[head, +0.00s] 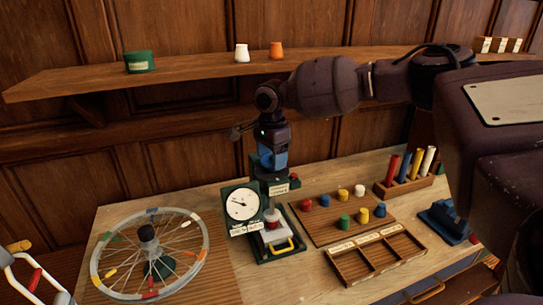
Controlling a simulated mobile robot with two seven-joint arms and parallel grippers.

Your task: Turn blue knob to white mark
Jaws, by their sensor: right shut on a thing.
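My right gripper (272,148) reaches down from the upper right over a green press-like device with a round white dial (242,204). It is shut on a blue piece (279,159) at the top of this device, which looks like the blue knob. The fingers and dark wrist cover much of the knob, so its pointing direction cannot be told. I cannot make out a white mark beside it. My left gripper is not in view.
A spoked wheel (95,265) stands left of the device. To the right are a board of coloured pegs (327,229), an empty divided tray (349,268) and a rack of coloured cylinders (388,190). A shelf (190,69) with small pots runs behind my right arm.

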